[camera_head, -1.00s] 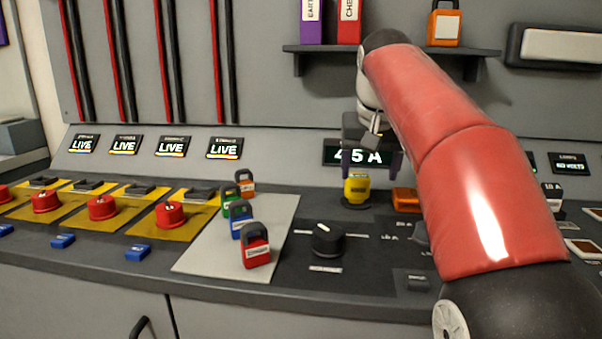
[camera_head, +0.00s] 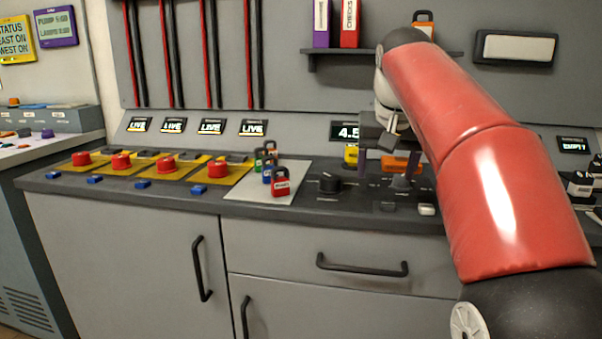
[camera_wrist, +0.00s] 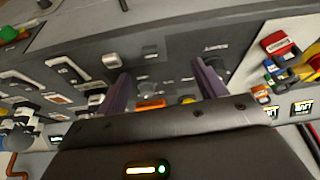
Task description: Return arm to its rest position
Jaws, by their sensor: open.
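My red arm reaches over the right part of the console (camera_head: 300,207) in the head view. My gripper (camera_head: 388,160) hangs above the console in front of the 4.5 A display (camera_head: 346,132). In the wrist view the two purple fingers of my gripper (camera_wrist: 160,88) stand wide apart with nothing held between them.
Several padlocks, one of them red (camera_head: 281,183), stand on a pale plate (camera_head: 248,193). A black knob (camera_head: 330,182) is right of them. Red buttons (camera_head: 166,164) line the left side. A shelf (camera_head: 320,54) with binders is above. Cabinet handles (camera_head: 362,266) stick out below.

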